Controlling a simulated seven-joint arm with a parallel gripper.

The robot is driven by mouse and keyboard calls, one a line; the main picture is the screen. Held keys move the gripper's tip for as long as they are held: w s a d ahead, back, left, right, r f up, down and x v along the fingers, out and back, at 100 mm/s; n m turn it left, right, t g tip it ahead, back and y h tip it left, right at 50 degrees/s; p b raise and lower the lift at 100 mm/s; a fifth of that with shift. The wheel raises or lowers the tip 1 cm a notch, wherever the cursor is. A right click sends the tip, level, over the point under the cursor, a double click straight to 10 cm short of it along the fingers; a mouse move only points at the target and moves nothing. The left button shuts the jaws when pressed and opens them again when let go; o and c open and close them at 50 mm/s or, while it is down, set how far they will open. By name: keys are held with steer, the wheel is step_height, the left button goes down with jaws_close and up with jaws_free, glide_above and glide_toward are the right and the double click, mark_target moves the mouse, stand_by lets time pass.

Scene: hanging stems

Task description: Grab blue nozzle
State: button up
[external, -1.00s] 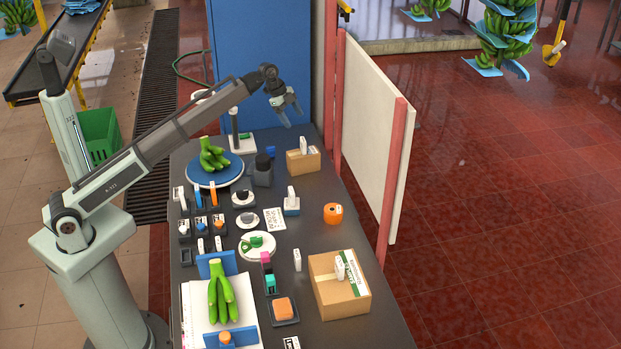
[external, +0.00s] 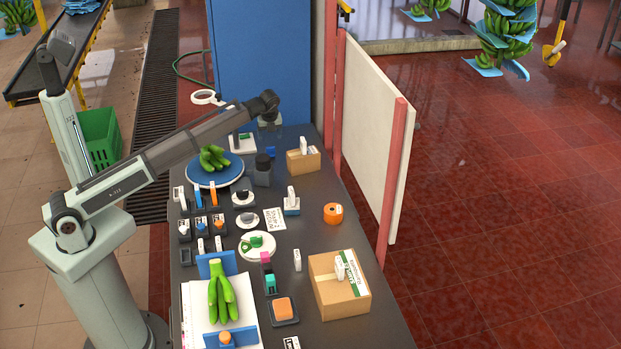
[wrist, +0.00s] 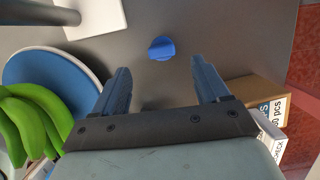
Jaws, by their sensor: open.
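The blue nozzle (wrist: 161,48) is a small rounded blue piece on the grey table in the wrist view. In the external view a small blue piece (external: 270,150) shows behind a dark container and is probably the same thing. My gripper (wrist: 162,75) is open and empty, its two dark blue-grey fingers pointing down toward the table. In the wrist view the nozzle lies between the lines of the fingers, just past their tips, and is not touched. In the external view my gripper (external: 269,124) is over the far end of the table, its fingers partly hidden.
Left of the nozzle in the wrist view are a blue round turntable (wrist: 40,62) with green bananas (wrist: 32,122) and a white stand base (wrist: 97,18). A cardboard box (wrist: 258,92) is on the right. The dark container (external: 262,172) stands nearby; several small items crowd the nearer table.

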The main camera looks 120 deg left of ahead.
mark_target(270, 147)
steer(key=x, duration=1)
steer(key=shift+w+f, duration=0.15)
steer(key=shift+c, duration=0.2)
steer(key=c, duration=1)
